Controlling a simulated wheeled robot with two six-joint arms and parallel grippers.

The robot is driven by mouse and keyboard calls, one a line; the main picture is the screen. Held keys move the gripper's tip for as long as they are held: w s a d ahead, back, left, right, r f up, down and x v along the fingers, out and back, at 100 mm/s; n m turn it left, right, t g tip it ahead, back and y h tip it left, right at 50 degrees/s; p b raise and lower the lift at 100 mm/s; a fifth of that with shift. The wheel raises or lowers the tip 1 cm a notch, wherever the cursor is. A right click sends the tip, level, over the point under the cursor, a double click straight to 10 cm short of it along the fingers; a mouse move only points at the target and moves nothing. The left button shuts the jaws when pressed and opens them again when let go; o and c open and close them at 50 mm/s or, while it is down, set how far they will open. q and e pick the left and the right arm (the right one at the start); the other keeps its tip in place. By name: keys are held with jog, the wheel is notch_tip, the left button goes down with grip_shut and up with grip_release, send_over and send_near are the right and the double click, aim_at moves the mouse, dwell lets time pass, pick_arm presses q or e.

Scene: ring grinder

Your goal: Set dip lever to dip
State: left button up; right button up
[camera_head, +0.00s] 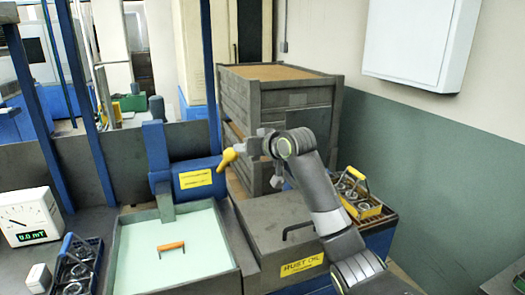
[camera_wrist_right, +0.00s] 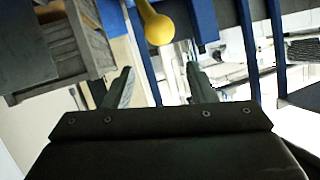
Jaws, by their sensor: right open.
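The lever (camera_head: 231,156) has a yellow knob and sticks out at the right end of a blue cylinder (camera_head: 192,180) with yellow labels, tilted up to the right. I take it to be the dip lever; its label is too small to read. My right gripper (camera_head: 256,144) is open beside the knob. In the right wrist view the yellow knob (camera_wrist_right: 157,27) lies just beyond the gap between the open fingers (camera_wrist_right: 159,72), with nothing held. Below the cylinder is a tank (camera_head: 231,266) of pale green liquid with an orange handle (camera_head: 171,246). My left gripper is out of view.
Stacked grey crates (camera_head: 290,95) stand behind my right arm. A grey oil box (camera_head: 275,235) and a yellow-handled ring carrier (camera_head: 358,203) are to the right. A blue-handled carrier (camera_head: 75,268) and a meter (camera_head: 30,215) are at left. Blue posts rise behind.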

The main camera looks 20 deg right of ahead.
jog(key=shift+b+v, duration=0.65)
jog(key=shift+v, duration=2.3)
